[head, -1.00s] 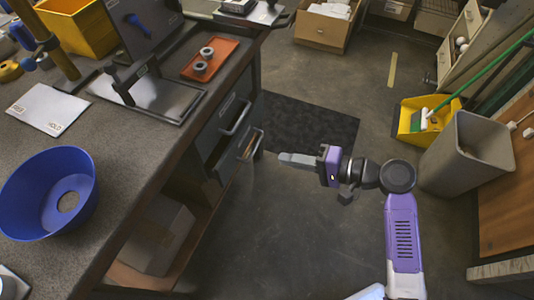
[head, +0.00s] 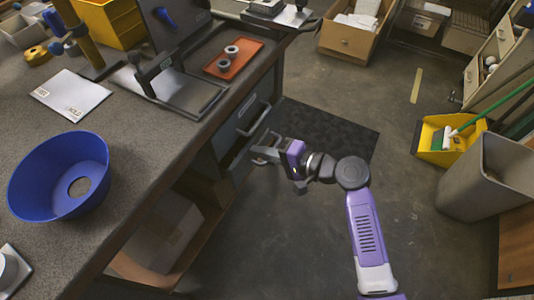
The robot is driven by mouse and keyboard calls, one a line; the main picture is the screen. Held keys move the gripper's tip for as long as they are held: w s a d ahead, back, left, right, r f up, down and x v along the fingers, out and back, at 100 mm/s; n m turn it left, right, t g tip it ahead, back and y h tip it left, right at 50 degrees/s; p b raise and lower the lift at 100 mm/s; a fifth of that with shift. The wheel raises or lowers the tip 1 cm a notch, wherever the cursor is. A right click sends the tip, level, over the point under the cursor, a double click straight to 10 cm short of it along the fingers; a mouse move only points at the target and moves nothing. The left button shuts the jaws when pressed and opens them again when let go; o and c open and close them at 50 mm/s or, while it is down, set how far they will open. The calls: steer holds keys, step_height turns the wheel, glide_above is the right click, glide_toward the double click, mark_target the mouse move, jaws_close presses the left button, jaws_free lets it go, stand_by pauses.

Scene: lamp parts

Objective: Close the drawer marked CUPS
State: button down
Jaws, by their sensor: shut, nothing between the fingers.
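Two grey drawers sit under the workbench. The upper drawer (head: 240,122) has a bar handle (head: 254,119) and a small label too small to read. The lower drawer (head: 232,156) stands out a little from the cabinet, and its front is partly hidden behind my gripper. I cannot read which one is marked CUPS. My gripper (head: 262,154) is shut and empty, at the lower drawer's front near its handle. I cannot tell whether it touches the drawer.
The workbench top (head: 130,140) carries a blue bowl (head: 40,175), an orange tray (head: 233,60) and a metal stand. A dark mat (head: 335,130) lies on the floor beyond my gripper. A yellow dustpan (head: 432,150) and a grey bin (head: 490,180) stand at right.

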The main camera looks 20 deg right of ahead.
mark_target(247, 145)
steer(key=shift+w+a+r, duration=0.1)
steer(key=shift+w+a, duration=1.5)
steer(key=shift+a, duration=0.05)
steer(key=shift+r, duration=0.1)
steer(key=p+v, duration=0.1)
steer(key=v, duration=0.7)
steer(key=shift+d, duration=0.15)
